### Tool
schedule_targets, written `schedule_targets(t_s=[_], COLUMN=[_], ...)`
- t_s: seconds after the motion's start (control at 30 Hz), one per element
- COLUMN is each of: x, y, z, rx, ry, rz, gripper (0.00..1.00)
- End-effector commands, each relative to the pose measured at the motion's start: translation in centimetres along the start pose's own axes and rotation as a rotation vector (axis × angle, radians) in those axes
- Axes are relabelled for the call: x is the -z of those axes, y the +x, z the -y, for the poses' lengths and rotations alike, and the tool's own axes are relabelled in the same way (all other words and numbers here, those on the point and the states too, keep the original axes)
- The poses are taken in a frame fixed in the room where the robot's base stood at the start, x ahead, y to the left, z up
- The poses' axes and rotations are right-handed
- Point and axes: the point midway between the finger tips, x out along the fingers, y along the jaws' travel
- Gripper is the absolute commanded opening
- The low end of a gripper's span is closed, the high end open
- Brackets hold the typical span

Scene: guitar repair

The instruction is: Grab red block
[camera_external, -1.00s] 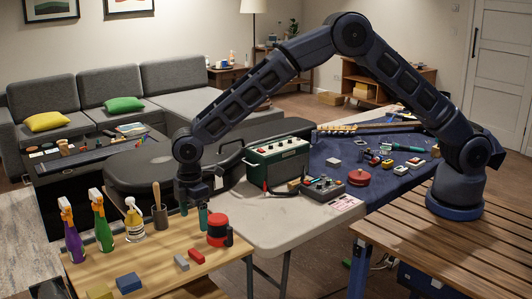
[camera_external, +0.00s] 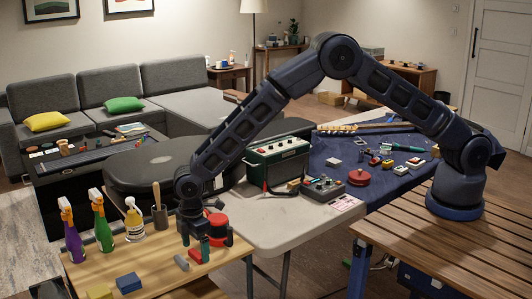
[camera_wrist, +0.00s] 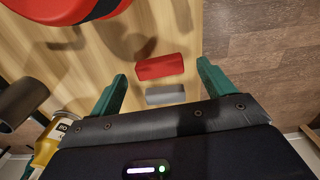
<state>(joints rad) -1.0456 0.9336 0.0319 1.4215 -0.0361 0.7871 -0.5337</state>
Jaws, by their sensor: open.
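The red block (camera_wrist: 160,67) lies on the wooden tabletop in the wrist view, beside a small grey block (camera_wrist: 166,95). My gripper (camera_wrist: 161,71) is open above it, with one green finger on either side of the red block and space between each finger and the block. In the external view my gripper (camera_external: 195,244) is low over the right part of the wooden table. There the red block is hidden behind the fingers, while the grey block (camera_external: 181,262) shows just in front of them.
A red and black round object (camera_external: 217,229) stands close behind my gripper. The wooden table's (camera_external: 218,262) right edge is close.

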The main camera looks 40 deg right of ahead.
Motion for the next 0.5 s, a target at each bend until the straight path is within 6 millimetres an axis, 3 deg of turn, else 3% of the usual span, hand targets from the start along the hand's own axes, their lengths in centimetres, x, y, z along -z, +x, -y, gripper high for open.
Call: schedule_targets(t_s=[0.1, 0.33, 0.5], x=[-0.03, -0.03, -0.04], y=[1.3, 1.48, 1.47], z=[-0.03, -0.06, -0.06], rx=[0.0, 0.0, 0.0], ry=[0.0, 0.0, 0.001], rz=[0.001, 0.0, 0.0], gripper=[0.82, 0.82, 0.5])
